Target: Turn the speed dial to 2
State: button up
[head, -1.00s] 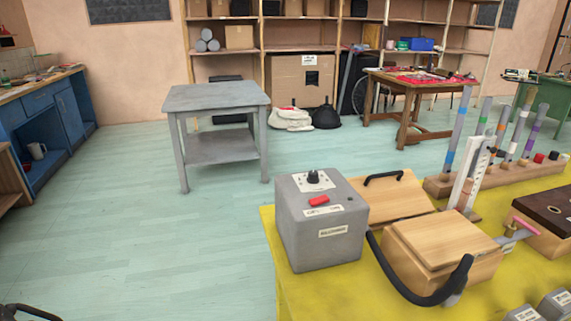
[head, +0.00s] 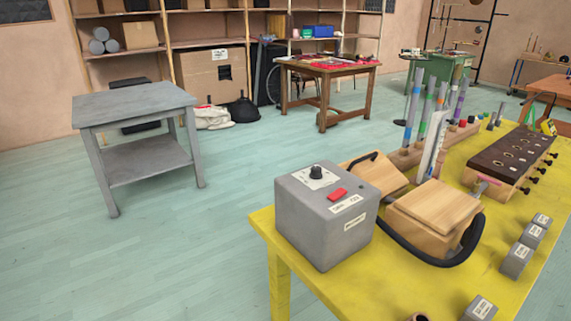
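A grey metal box (head: 318,232) stands at the near left corner of the yellow table (head: 262,226) in the head view. On its top is a black dial knob (head: 317,172) on a white plate with marks too small to read. A red switch or button (head: 337,194) sits in front of the dial, with a white label (head: 346,208) below it. I cannot tell which number the dial points to. My gripper is not in the picture.
Beside the box are a wooden bellows-like block (head: 435,207) with a black hose (head: 425,257), tubes in a wooden rack (head: 405,157), and a dark-topped wooden box (head: 510,150). Small grey weights (head: 516,260) lie at right. A grey side table (head: 135,105) stands left; floor between is open.

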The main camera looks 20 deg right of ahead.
aim_at(316, 174)
jog(key=j+z, duration=0.65)
jog(key=j, duration=0.25)
jog(key=i+z, duration=0.1)
jog(key=z, duration=0.6)
jog(key=i, duration=1)
